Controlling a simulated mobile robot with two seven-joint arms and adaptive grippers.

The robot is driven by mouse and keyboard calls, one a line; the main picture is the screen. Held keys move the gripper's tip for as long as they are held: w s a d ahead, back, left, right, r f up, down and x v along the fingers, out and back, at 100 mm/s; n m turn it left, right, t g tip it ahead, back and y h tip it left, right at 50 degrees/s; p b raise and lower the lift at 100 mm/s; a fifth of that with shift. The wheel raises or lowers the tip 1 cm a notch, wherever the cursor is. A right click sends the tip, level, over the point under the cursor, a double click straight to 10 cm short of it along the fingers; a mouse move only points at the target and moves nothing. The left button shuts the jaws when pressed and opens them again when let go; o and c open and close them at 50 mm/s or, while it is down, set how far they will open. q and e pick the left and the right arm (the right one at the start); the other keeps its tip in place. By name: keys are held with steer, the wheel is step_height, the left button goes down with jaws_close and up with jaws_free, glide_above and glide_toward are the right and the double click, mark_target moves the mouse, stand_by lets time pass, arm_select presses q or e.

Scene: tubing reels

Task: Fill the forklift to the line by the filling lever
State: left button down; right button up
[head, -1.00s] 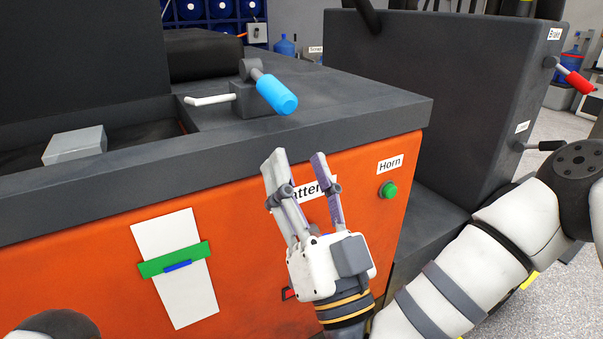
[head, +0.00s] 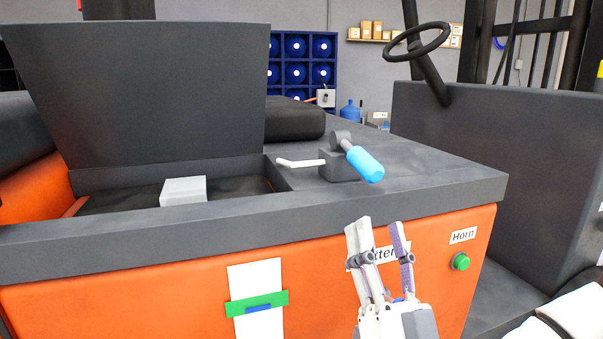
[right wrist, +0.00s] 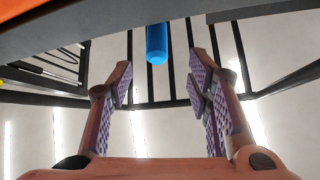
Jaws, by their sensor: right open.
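The filling lever has a bright blue handle (head: 363,164) on a dark grey block on the forklift's (head: 420,190) top deck, with a thin white spout (head: 300,163) pointing left over a recess. The blue handle also shows in the right wrist view (right wrist: 157,44), ahead of and between the fingers. A white gauge strip (head: 257,279) with a green band (head: 257,303) and a small blue mark is on the orange side. My right gripper (head: 381,222) is open and empty, below the handle and in front of the orange side. My left gripper is not in view.
A grey box-like block (head: 184,190) sits in the recess. The deck's front edge (head: 300,216) overhangs near my right gripper. A green horn button (head: 460,261) is to the right. A steering wheel (head: 407,41) stands behind.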

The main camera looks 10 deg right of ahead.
mark_target(369, 182)
steer(key=p+x, duration=0.1)
steer(key=x, duration=1.1)
steer(key=shift+w+d+p, duration=0.15)
steer(key=shift+d+p, duration=0.05)
steer(key=shift+p, duration=0.1)
jaws_close()
